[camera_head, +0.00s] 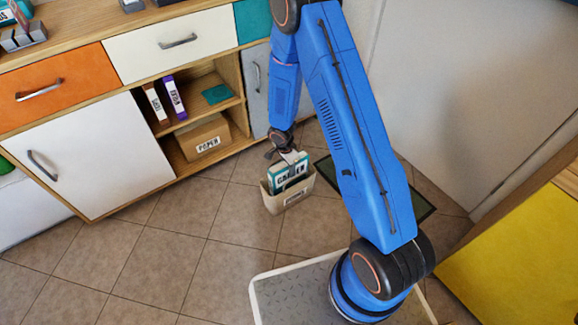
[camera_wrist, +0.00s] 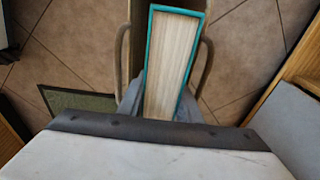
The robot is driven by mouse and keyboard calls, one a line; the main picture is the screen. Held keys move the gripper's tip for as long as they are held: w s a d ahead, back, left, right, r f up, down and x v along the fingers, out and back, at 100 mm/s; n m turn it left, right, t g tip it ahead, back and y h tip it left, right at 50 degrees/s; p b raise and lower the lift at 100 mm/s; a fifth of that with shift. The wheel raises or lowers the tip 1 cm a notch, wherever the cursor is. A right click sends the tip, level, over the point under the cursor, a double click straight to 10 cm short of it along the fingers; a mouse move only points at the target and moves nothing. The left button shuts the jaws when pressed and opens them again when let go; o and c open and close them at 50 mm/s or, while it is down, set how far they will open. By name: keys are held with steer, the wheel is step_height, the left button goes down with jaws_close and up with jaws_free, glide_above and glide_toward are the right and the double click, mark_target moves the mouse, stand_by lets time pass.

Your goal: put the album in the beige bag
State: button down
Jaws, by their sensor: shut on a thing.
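The album is a thick teal-covered book (camera_head: 288,171) with cream page edges, which fill the middle of the wrist view (camera_wrist: 172,65). My gripper (camera_head: 293,156) points down from above and is shut on its upper part; in the wrist view the grey fingers (camera_wrist: 160,106) flank it. The beige bag (camera_head: 290,197) stands on the floor with dark lettering on its front. The album's lower part is hidden behind the bag's front wall, and its top sticks out above the rim. In the wrist view, the bag's handles (camera_wrist: 206,68) curve on both sides of the album.
A cabinet with an open shelf stands behind left, holding two upright binders (camera_head: 173,97), a teal item (camera_head: 216,93) and a labelled cardboard box (camera_head: 206,138). A dark green mat (camera_head: 417,203) lies right of the bag. A yellow panel (camera_head: 520,250) is at lower right. Tiled floor left is clear.

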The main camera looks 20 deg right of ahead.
steer(key=shift+f, duration=0.6)
stand_by(0.3)
steer(key=c, duration=1.3)
jaws_free()
steer(key=shift+r, duration=0.1)
